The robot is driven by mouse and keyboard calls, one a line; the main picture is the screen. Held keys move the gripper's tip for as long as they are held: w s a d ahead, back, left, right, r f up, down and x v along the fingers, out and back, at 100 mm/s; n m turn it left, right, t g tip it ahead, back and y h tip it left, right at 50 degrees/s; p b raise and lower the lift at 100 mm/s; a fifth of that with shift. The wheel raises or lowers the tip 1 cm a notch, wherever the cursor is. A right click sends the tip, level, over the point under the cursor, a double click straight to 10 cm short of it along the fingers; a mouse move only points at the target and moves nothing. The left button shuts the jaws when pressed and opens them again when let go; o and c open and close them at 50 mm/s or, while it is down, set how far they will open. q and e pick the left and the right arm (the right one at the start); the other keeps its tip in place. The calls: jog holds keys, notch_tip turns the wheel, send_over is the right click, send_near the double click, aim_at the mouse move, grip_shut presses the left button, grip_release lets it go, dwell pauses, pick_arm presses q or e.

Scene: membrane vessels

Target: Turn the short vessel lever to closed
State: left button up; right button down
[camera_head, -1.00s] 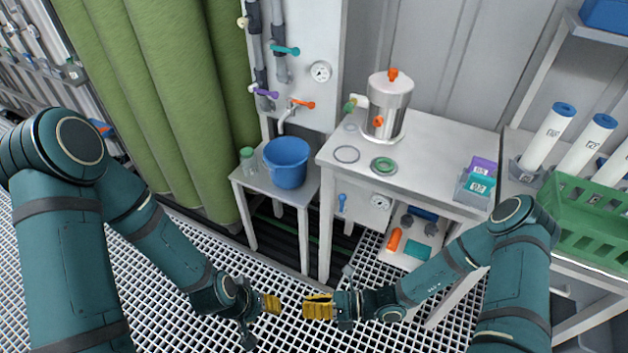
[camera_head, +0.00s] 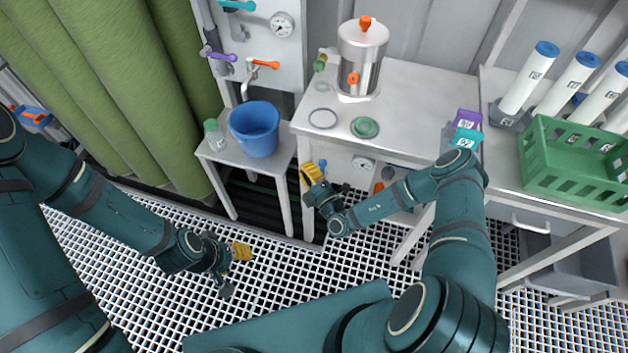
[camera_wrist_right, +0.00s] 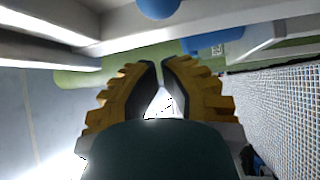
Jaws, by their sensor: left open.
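A steel vessel (camera_head: 361,52) stands on the white table with an orange lever (camera_head: 353,78) on its front and an orange knob on its lid. A small blue lever (camera_head: 322,163) is on the panel under the table's front edge; a round blue part (camera_wrist_right: 158,8) shows at the top of the right wrist view. I cannot tell which lever is the short vessel's. My right gripper (camera_head: 312,173) is beside the blue lever, its yellow fingers close together with a narrow empty gap in the right wrist view (camera_wrist_right: 160,80). My left gripper (camera_head: 242,251) is open, low over the grating.
A blue bucket (camera_head: 256,128) and a bottle (camera_head: 214,134) stand on a small table left of the right gripper. A wall panel holds purple and orange levers. A green crate (camera_head: 560,170) and white tubes (camera_head: 528,78) are at right.

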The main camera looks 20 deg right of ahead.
aim_at(309, 157)
jog(key=x, duration=0.3)
jog(key=shift+w+a, duration=0.1)
jog(key=shift+w, duration=0.15)
jog(key=shift+s+d+f+b, duration=0.15)
jog(key=shift+s+d, duration=0.1)
jog(key=shift+d, duration=0.35)
jog(key=shift+s+d+f+b, duration=0.15)
jog(key=shift+s+d, duration=0.15)
jog(key=shift+d, duration=0.35)
jog(key=shift+s+d, duration=0.3)
jog(key=shift+d, duration=0.3)
jog(key=shift+d, duration=0.1)
